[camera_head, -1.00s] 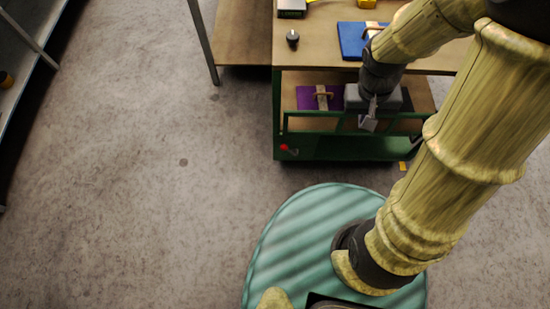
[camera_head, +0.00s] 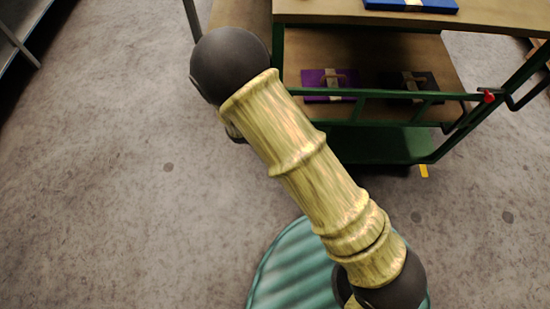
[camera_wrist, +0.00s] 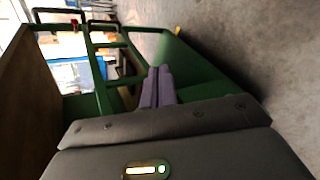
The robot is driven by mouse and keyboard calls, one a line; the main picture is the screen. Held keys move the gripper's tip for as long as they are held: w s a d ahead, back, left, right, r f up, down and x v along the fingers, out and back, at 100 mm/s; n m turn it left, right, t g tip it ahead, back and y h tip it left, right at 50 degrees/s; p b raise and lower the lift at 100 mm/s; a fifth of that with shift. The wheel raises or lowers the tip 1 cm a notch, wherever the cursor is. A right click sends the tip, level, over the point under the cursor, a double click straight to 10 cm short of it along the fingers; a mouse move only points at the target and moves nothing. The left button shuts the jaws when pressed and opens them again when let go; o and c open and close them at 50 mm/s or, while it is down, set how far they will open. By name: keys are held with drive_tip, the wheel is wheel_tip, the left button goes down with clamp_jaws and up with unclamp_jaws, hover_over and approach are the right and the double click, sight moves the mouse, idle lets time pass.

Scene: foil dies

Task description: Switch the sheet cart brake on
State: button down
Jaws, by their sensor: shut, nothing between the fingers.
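The sheet cart (camera_head: 385,143) has a green frame and a brown shelf. A small red piece (camera_head: 489,96) shows at its right end, beside a black bar; I cannot tell whether it is the brake. In the wrist view a red spot (camera_wrist: 74,24) shows by a black bar at the cart's far end. The cart's lower left corner, where a red ball showed earlier, is behind my arm. My gripper (camera_wrist: 157,72) is shut and empty, pointing along the cart's green frame (camera_wrist: 200,70). I cannot tell whether it touches it. My arm hides it in the head view.
A purple packet (camera_head: 314,78) and a dark packet (camera_head: 424,80) lie on the cart's shelf. The grey floor (camera_head: 110,190) at left is clear.

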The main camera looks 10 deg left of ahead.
drive_tip(key=s+a+f+n+t+y+b, duration=0.2)
drive_tip(key=a+f+t+b, duration=0.5)
drive_tip(key=f, duration=0.4)
drive_tip(key=s+a+f+n+t+y+b, duration=0.2)
drive_tip(key=a+f+n+t+b, duration=0.3)
drive_tip(key=a+f+t+b, duration=0.2)
drive_tip(key=a+f+b, duration=0.2)
drive_tip(key=a+f, duration=0.2)
drive_tip(key=shift+a+f, duration=0.3)
drive_tip(key=shift+f, duration=0.1)
drive_tip(key=s+d+b+x, duration=0.1)
drive_tip(key=d+b+x, duration=0.1)
drive_tip(key=b+x, duration=0.5)
drive_tip(key=x, duration=0.6)
drive_tip(key=shift+d+r, duration=0.15)
drive_tip(key=shift+d, duration=0.05)
drive_tip(key=shift+r, duration=0.15)
